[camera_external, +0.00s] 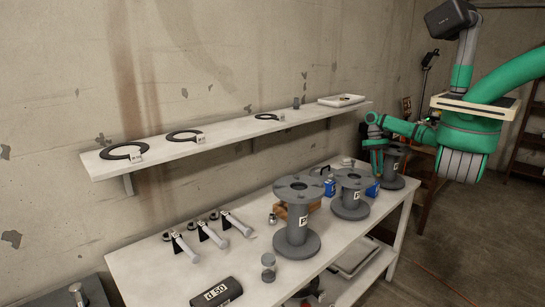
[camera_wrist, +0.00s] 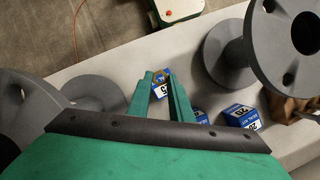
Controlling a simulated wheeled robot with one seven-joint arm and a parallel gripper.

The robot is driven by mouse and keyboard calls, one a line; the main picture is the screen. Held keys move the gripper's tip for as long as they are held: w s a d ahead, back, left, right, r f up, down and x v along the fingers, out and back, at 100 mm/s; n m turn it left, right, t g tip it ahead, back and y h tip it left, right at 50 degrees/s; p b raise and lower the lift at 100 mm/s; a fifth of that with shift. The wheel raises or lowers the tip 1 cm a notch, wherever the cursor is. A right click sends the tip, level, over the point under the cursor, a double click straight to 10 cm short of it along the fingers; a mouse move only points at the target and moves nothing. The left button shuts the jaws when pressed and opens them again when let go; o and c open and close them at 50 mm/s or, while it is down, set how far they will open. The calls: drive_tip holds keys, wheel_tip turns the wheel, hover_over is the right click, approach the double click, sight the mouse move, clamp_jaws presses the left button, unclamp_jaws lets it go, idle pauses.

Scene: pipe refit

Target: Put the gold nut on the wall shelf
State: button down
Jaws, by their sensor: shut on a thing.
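My gripper (camera_external: 377,168) points down above the far end of the workbench, beside a grey flanged pipe. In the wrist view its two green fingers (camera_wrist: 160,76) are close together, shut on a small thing. The nut cannot be made out in the external view. The long pale wall shelf (camera_external: 225,137) is left of my gripper and higher than its fingertips.
The shelf carries several black rings (camera_external: 124,152) and, at its right end, a white tray (camera_external: 341,101). Tall flanged pipes (camera_external: 297,215) and blue boxes (camera_external: 330,187) stand on the workbench (camera_external: 160,270). The shelf has bare room between rings.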

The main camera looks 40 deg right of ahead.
drive_tip(key=w+a+r+n+t+h, duration=0.1)
drive_tip(key=w+a+r+n+h, duration=0.1)
drive_tip(key=w+a+r+n, duration=0.45)
drive_tip(key=w+a+r+n+t+h, duration=0.1)
drive_tip(key=w+a+r+n+h, duration=0.15)
drive_tip(key=w+r+n, duration=0.5)
drive_tip(key=w+a+r+n+t+h, duration=0.15)
drive_tip(key=w+a+r+n, duration=0.4)
drive_tip(key=r, duration=0.55)
drive_tip(key=a+r+n+t+y, duration=0.1)
drive_tip(key=a+r+n+t, duration=0.1)
drive_tip(key=a+r+n, duration=0.7)
drive_tip(key=w+a+r+n+t+y, duration=0.1)
drive_tip(key=a+r+n, duration=0.3)
drive_tip(key=a, duration=0.9)
drive_tip(key=a+r+n+t+y, duration=0.15)
drive_tip(key=a+r+n, duration=0.25)
drive_tip(key=a+n, duration=0.55)
drive_tip(key=m, duration=0.2)
approach(256, 121)
drive_tip(key=shift+w+a+f, duration=0.2)
drive_tip(key=shift+a+f, duration=0.05)
drive_tip(key=shift+f, duration=0.3)
drive_tip(key=x, duration=0.3)
drive_tip(key=shift+s+a+f, duration=0.1)
drive_tip(key=shift+f, duration=0.6)
